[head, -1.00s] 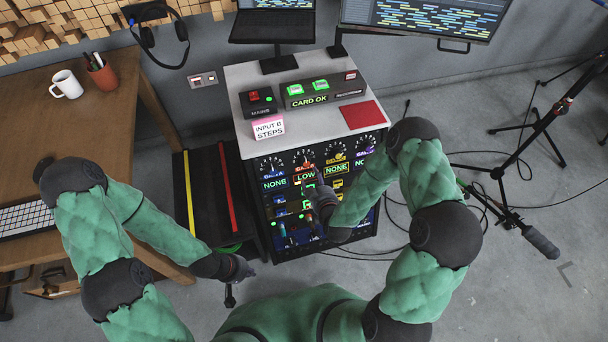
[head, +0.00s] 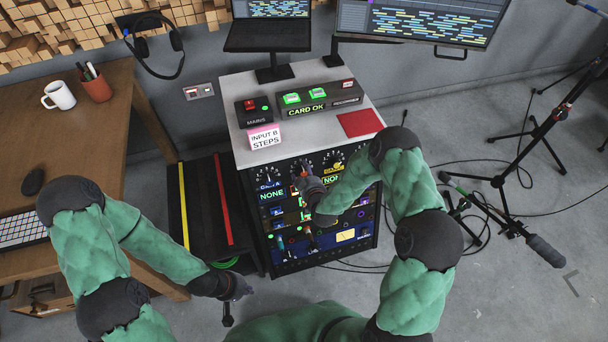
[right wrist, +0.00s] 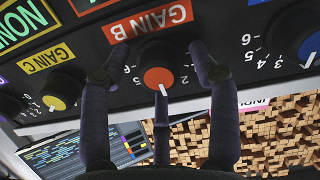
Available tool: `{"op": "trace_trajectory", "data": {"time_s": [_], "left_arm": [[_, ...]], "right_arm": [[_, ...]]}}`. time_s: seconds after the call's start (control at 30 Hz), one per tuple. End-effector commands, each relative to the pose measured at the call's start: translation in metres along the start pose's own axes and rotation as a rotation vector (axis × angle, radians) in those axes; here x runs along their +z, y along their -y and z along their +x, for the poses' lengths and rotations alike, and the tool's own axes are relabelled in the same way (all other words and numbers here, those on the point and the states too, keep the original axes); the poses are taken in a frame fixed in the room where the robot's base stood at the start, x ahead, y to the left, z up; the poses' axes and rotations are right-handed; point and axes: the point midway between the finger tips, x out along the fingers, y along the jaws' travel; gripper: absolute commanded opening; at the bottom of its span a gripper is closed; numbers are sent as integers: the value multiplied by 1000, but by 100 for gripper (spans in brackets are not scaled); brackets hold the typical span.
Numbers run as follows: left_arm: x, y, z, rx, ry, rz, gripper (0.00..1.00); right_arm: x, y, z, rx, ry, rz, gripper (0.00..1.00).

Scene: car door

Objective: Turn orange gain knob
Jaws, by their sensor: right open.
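The orange gain knob (right wrist: 158,80) is on the dark panel under the orange GAIN B label (right wrist: 148,22) in the right wrist view. Its white pointer line points toward the bottom of that view. My right gripper (right wrist: 157,72) is open, with its fingers on either side of the knob and clear gaps between. A further finger is below the knob; whether it touches cannot be told. In the head view my right gripper (head: 308,182) is at the panel's top knob row and hides the orange knob. My left gripper (head: 236,291) hangs away from the panel; its jaws are too small to judge.
The yellow GAIN C knob (right wrist: 60,88) and a white-pointed knob (right wrist: 300,45) flank the orange one. The rack's top (head: 228,92) carries an INPUT B STEPS sign (head: 264,138), a mains box (head: 253,111) and a CARD OK box (head: 307,108). A wooden desk (head: 120,130) stands at left.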

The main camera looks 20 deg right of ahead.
Motion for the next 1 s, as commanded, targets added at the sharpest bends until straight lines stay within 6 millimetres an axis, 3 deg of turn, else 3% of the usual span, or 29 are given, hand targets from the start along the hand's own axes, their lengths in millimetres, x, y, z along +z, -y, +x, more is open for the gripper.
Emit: {"op": "trace_trajectory", "data": {"time_s": [0.2, 0.4, 0.73, 1.0], "left_arm": [[0, 0, 0, 0, 0, 0, 0], [0, 0, 0, 0, 0, 0, 0], [0, 0, 1, 0, 0, 0, 0], [0, 1, 4, 0, 0, 0, 0]], "right_arm": [[0, 0, 0, 0, 0, 0, 61], [0, 0, 0, 0, 0, 0, 5], [-1, 0, 0, -1, -2, 30, 5], [-1, -1, 1, -8, -3, 179, 5]]}}
